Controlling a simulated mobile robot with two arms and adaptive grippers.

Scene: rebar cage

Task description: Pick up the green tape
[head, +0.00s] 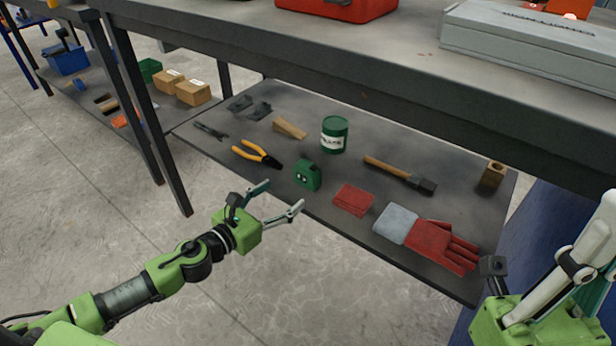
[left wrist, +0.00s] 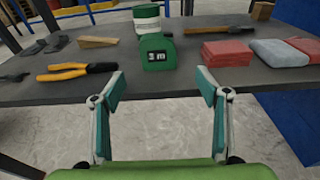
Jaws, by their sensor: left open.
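The green tape (head: 307,175) is a small tape measure that stands near the front edge of the lower shelf (head: 330,210). In the left wrist view the green tape (left wrist: 156,52) shows its "3 m" label, ahead of my open fingers and roughly centred between them. My left gripper (head: 281,200) is open and empty, in front of the shelf edge and apart from the tape; its spread fingers also show in the left wrist view (left wrist: 161,88). Part of my right gripper (head: 494,267) shows at the lower right of the head view; its fingers are not clear.
Yellow-handled pliers (head: 257,153) lie left of the tape, and a green can (head: 334,134) stands behind it. A red block or cloth (head: 353,199), a hammer (head: 400,174) and red-grey gloves (head: 430,237) lie to the right. The upper shelf (head: 350,65) overhangs the back.

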